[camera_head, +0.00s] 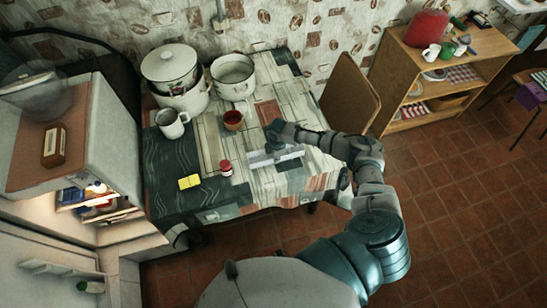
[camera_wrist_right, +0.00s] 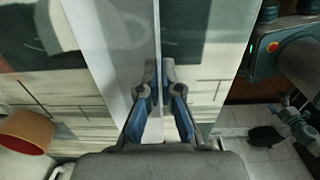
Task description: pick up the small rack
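The small rack (camera_head: 291,153) is a pale grey piece on the patterned table, near its right side. In the right wrist view its long grey-white panels (camera_wrist_right: 110,40) run away from the gripper. My right gripper (camera_head: 270,146) reaches over the rack from the right and hides part of it. In the wrist view the right gripper's fingertips (camera_wrist_right: 158,76) are close together, one on each side of a thin upright part of the rack. The rack appears to rest on the table. My left gripper is not in view.
A reddish-brown cup (camera_head: 233,121) stands behind the rack; a small red-and-white jar (camera_head: 225,168) and yellow box (camera_head: 189,182) lie left. White enamel pots (camera_head: 232,76) and a mug (camera_head: 171,123) stand at the back left.

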